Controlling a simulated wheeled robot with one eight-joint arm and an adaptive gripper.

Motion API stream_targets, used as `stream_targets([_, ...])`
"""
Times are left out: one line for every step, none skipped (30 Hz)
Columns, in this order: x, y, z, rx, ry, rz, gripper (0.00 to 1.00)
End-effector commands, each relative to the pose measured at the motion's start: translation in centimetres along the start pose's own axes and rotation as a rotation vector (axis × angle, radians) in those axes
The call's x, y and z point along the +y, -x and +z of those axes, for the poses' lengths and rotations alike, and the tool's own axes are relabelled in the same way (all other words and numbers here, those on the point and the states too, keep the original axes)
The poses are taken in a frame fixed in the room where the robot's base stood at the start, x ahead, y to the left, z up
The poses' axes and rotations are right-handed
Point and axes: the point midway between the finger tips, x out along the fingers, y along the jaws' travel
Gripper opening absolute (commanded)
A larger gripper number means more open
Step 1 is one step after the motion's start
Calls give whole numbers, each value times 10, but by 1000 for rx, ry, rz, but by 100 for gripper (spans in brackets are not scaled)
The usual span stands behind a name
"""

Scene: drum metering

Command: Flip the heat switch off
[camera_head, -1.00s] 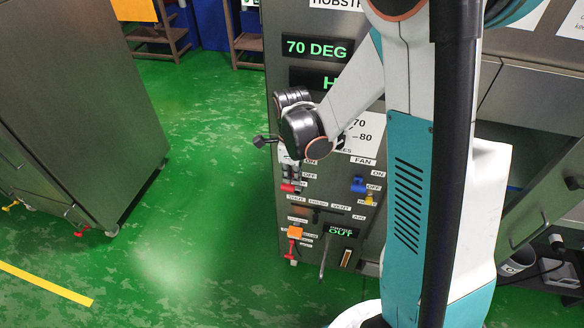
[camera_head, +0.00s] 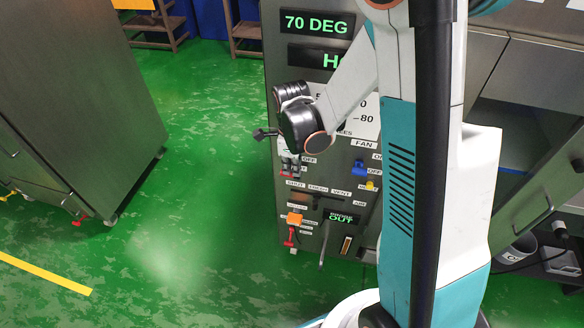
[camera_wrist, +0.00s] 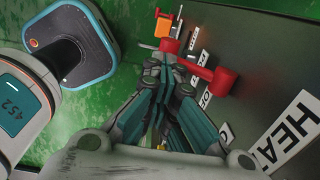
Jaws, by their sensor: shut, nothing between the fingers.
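The heat switch (camera_wrist: 212,78) is a red lever on the dark panel in the wrist view, near a large HEAT label (camera_wrist: 288,130). My gripper (camera_wrist: 167,62) is shut and empty, its fingertips to the left of the red lever and close to the panel; I cannot tell whether they touch it.
The machine panel carries a 70 DEG display (camera_head: 316,23), a blue fan switch (camera_head: 358,168) and an orange-topped control (camera_head: 295,218) over a red one (camera_head: 290,237). A grey cabinet (camera_head: 90,100) stands at left. Green floor (camera_head: 190,200) lies clear between.

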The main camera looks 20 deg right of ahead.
Motion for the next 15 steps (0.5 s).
stream_targets([4, -4, -1, 2, 0, 7, 0])
stream_targets([4, -4, -1, 2, 0, 7, 0])
stream_targets([4, -3, -2, 3, 0, 8, 0])
stream_targets([4, -4, -2, 3, 0, 8, 0])
stream_targets([4, -4, -2, 3, 1, 9, 0])
stream_targets([5, -4, -2, 3, 1, 9, 0])
stream_targets([5, -4, -2, 3, 1, 10, 0])
stream_targets([5, -4, -2, 3, 1, 10, 0])
stream_targets([5, -4, -2, 4, 1, 10, 0])
stream_targets([6, -4, -2, 4, 1, 11, 0])
stream_targets([6, -4, -2, 4, 1, 11, 0])
stream_targets([6, -3, -2, 4, 1, 11, 0])
stream_targets([6, -2, -2, 4, 1, 12, 0])
stream_targets([6, -1, -2, 4, 1, 12, 0])
stream_targets([6, 0, -2, 4, 1, 12, 0])
